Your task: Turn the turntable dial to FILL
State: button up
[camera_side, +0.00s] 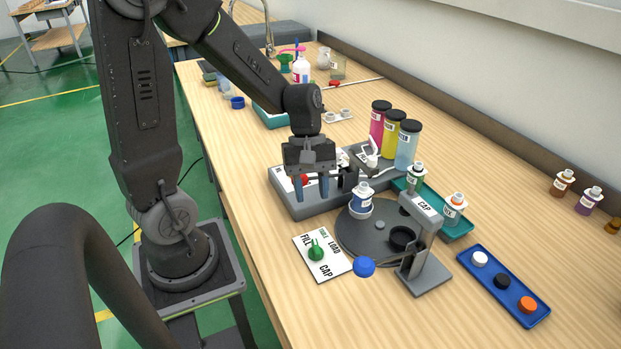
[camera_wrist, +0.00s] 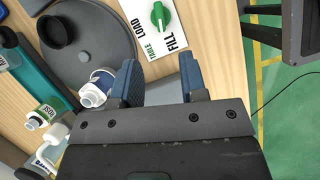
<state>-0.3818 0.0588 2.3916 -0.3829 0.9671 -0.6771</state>
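The green dial knob (camera_side: 316,250) stands on a white plate (camera_side: 333,268) marked TABLE, FILL, LOAD and CAP. It also shows in the wrist view (camera_wrist: 160,16), top center, near the word FILL.
A grey CAP stand (camera_side: 426,274) rises at the turntable's right edge. A blue round piece (camera_side: 364,267) lies beside the dial plate. A grey filling base (camera_side: 288,196) with pink, yellow and blue cylinders is behind. A blue cap tray (camera_side: 505,290) is at right.

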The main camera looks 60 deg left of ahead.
jog(key=shift+v, duration=1.1)
